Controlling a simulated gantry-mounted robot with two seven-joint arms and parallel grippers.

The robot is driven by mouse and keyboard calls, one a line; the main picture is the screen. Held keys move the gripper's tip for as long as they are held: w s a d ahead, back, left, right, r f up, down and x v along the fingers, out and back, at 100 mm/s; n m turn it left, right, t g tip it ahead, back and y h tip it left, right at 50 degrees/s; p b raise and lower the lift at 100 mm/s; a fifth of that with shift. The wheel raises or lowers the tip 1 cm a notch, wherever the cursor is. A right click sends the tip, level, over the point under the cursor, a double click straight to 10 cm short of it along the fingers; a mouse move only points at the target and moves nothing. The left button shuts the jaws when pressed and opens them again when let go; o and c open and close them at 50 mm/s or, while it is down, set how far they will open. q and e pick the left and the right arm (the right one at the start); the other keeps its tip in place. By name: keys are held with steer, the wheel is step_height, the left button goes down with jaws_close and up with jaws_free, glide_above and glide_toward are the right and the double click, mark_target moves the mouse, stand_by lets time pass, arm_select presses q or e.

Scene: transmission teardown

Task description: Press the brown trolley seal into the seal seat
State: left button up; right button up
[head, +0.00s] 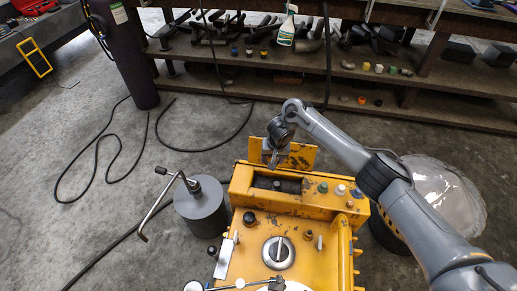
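The yellow trolley (312,210) stands at the lower middle of the head view. A row of small round parts sits along its top back edge, among them a green one (323,187) and a white one (340,190). A small brown round part (249,218) is on the trolley's left side; I cannot tell if it is the brown seal. I cannot make out the seal seat. My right gripper (275,161) points down above the trolley's back edge, in front of an upright yellow plate. Its fingers are too small to tell whether they are open or hold anything. My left gripper is not in view.
A grey cylinder with a bent metal handle (203,208) stands left of the trolley. A large round pale-covered drum (445,190) is at the right, behind my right arm. Shelves (420,75) with tools run along the back. Black hoses lie on the open floor at left.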

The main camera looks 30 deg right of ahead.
steer(key=b, duration=0.1)
glide_above(276, 183)
steer(key=s+x, duration=0.1)
steer(key=x, duration=0.4)
steer(key=shift+s+a+f+t, duration=0.2)
steer(key=shift+s+f+t, duration=0.2)
steer(key=shift+f, duration=0.2)
steer(key=shift+s+d+f+b, duration=0.15)
steer(key=shift+f+b, duration=0.35)
steer(key=shift+b, duration=0.3)
steer(key=shift+f+b, duration=0.45)
steer(key=shift+b, duration=0.35)
step_height(276, 183, down, 3)
steer(key=b, duration=0.4)
steer(key=shift+r, duration=0.25)
arm_select(q)
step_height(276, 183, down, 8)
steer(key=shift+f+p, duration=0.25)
steer(key=shift+p, duration=0.05)
arm_select(e)
steer(key=shift+f, duration=0.75)
arm_select(q)
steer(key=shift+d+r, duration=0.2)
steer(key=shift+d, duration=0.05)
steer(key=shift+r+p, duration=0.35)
steer(key=shift+p, duration=0.2)
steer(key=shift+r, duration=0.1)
arm_select(e)
steer(key=shift+f, duration=0.1)
